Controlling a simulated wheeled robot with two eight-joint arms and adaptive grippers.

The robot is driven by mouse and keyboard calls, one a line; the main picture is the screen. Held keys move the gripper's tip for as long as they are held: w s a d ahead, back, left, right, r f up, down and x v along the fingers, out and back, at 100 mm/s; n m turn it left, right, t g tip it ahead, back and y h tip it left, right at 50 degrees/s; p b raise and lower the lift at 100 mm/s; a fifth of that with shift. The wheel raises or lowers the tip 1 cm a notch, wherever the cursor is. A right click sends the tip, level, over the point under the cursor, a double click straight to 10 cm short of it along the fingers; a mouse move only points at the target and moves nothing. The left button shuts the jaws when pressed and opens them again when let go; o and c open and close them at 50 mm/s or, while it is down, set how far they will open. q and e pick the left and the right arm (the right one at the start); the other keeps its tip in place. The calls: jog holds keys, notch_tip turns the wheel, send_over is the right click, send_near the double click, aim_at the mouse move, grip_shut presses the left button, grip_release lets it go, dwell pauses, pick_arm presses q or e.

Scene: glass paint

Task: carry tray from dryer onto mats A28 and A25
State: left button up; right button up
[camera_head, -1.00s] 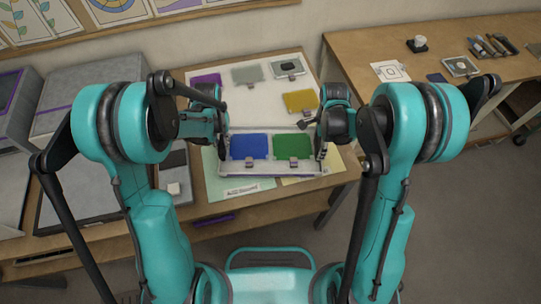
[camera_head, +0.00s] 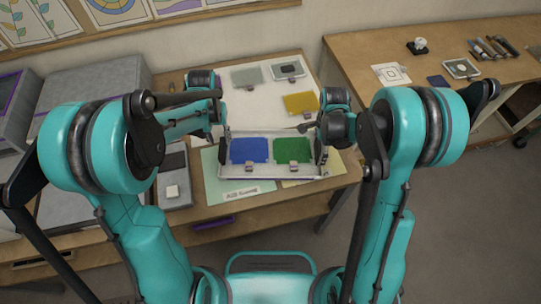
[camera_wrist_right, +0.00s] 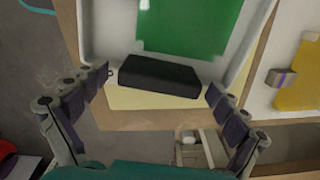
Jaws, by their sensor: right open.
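The pale tray (camera_head: 270,174) holds a blue panel (camera_head: 250,150) and a green panel (camera_head: 292,150). It lies over a pale green mat (camera_head: 212,180) and a pale yellow mat (camera_head: 328,165); the label is too small to read surely. My left gripper (camera_head: 217,122) is by the tray's left end; its fingers are too small to judge. My right gripper (camera_wrist_right: 160,85) is open at the tray's right end. In the right wrist view its fingers stand apart on either side of the black handle (camera_wrist_right: 160,76), with gaps.
Behind the tray, a white sheet bears a grey-green panel (camera_head: 247,77), a yellow panel (camera_head: 300,103) and a framed dark-patched piece (camera_head: 287,69). A grey box-like unit (camera_head: 95,85) stands left. A second table (camera_head: 380,50) with tools stands right.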

jog(key=shift+r, duration=0.15)
pick_arm(q)
notch_tip(320, 180, up, 6)
pick_arm(e)
notch_tip(320, 180, up, 12)
dwell(0.4)
dwell(0.4)
pick_arm(q)
jog(key=s+r+t+b, duration=0.3)
jog(key=s+t, duration=0.4)
jog(key=s, duration=0.8)
jog(key=shift+s+a+r, duration=0.3)
jog(key=shift+a+r, duration=0.1)
jog(key=shift+r, duration=0.1)
pick_arm(e)
jog(key=s+r+n+t, duration=0.2)
jog(key=s+n+t, duration=0.1)
jog(key=s+n, duration=0.4)
jog(key=s+r+n+t, duration=0.1)
jog(key=s+n+t, duration=0.3)
jog(key=s+n, duration=0.4)
jog(key=n, duration=0.3)
jog(key=shift+s+d+r, duration=0.3)
jog(key=shift+d+r, duration=0.05)
jog(key=shift+d, duration=0.05)
